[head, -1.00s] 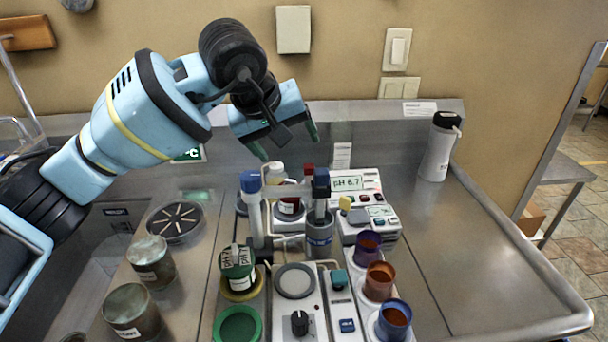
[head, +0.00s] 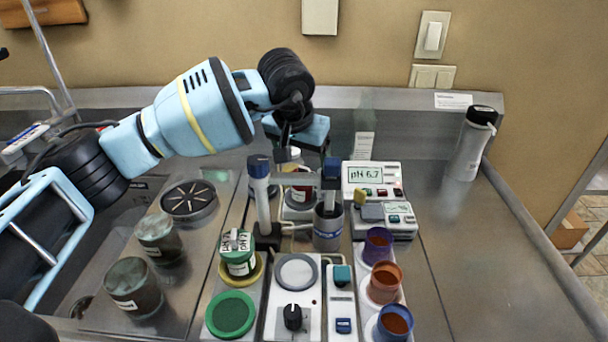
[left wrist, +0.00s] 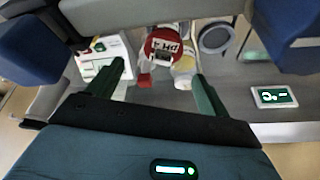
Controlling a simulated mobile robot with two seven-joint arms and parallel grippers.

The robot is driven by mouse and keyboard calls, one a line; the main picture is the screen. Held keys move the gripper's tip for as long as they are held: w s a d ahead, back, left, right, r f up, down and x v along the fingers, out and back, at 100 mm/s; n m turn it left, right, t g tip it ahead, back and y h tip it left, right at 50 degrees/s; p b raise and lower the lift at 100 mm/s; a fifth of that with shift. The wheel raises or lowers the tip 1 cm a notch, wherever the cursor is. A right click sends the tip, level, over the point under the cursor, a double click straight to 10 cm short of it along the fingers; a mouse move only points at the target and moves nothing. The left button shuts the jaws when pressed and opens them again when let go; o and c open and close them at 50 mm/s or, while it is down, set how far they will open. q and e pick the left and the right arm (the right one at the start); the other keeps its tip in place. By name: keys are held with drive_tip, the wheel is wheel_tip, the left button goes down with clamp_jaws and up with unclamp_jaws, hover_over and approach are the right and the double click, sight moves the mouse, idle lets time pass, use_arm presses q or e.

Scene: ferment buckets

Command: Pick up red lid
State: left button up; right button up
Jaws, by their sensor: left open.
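The red lid (left wrist: 163,46), with a white "pH 4" label across it, shows in the left wrist view on top of a jar. It lies beyond and between the two green fingers of my left gripper (left wrist: 158,85). The fingers are apart with nothing between them, and the lid is clear of them. In the head view my left gripper (head: 290,152) hangs over the back of the bench, behind the probe stand. There its fingertips are mostly hidden, and the jar with the red lid (head: 299,195) is only partly visible. My right gripper is in neither view.
The probe stand (head: 263,205) rises in front of the jar. A pH meter (head: 365,176) stands to its right. A green-lidded jar (head: 238,262), several coloured cups and two murky jars stand nearer. The steel bench at the right is mostly bare, with a bottle (head: 470,143) at the back.

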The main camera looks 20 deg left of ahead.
sight(303, 170)
use_arm(q)
drive_tip(key=shift+s+p+x, duration=0.2)
drive_tip(key=shift+p+x, duration=0.1)
drive_tip(key=shift+x, duration=2.25)
drive_tip(key=shift+a+f, duration=0.1)
drive_tip(key=shift+a, duration=0.05)
drive_tip(key=shift+c, duration=0.3)
drive_tip(key=c, duration=1)
